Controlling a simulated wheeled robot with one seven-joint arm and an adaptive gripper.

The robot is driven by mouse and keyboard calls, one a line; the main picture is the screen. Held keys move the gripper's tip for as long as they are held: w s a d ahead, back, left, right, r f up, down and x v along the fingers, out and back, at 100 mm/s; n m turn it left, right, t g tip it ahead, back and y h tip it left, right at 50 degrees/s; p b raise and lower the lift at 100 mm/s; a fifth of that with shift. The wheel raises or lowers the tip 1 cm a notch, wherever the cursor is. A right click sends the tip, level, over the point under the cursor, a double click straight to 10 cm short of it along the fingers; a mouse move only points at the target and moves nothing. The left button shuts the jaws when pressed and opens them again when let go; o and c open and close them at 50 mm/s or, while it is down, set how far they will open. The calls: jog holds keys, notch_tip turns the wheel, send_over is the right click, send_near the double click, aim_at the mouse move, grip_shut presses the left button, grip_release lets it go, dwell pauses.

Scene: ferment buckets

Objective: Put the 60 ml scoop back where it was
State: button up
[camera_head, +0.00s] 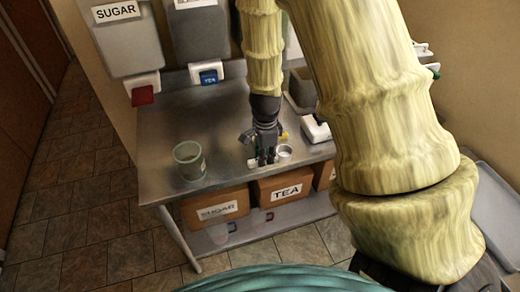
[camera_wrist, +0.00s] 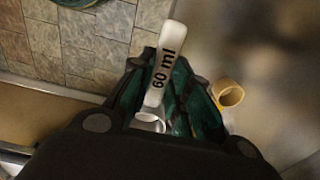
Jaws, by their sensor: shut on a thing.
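The 60 ml scoop has a pale handle printed "60 ml" (camera_wrist: 160,75) in the wrist view, with a light round bowl (camera_wrist: 150,122) at its lower end, partly hidden by my gripper. My gripper (camera_head: 266,158) is shut on the scoop, low over the front part of the metal table. In the head view, a pale handle end (camera_head: 252,163) shows left of the fingers and a round pale cup (camera_head: 284,151) right of them. I cannot tell whether the scoop touches the table.
A yellow scoop or cup (camera_wrist: 230,94) lies close beside my gripper. A clear greenish container (camera_head: 189,161) stands left on the metal table (camera_head: 165,120). SUGAR (camera_head: 122,40) and TEA (camera_head: 208,75) dispensers hang behind. A white device (camera_head: 316,128) is right. Boxes marked SUGAR (camera_head: 215,210) and TEA (camera_head: 282,191) sit below the front edge.

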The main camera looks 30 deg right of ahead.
jog(key=w, duration=0.1)
jog(key=w+p, duration=0.1)
jog(key=w, duration=0.1)
jog(key=w+d, duration=0.1)
jog(key=shift+w+d+f, duration=0.1)
jog(key=shift+w+f, duration=0.15)
jog(key=shift+f, duration=0.05)
jog(key=shift+f+p, duration=0.95)
jog(key=shift+f, duration=0.75)
jog(key=shift+f, duration=0.1)
jog(key=o, duration=0.9)
notch_tip(320, 180, up, 12)
jog(key=b, duration=0.3)
jog(key=shift+b, duration=0.35)
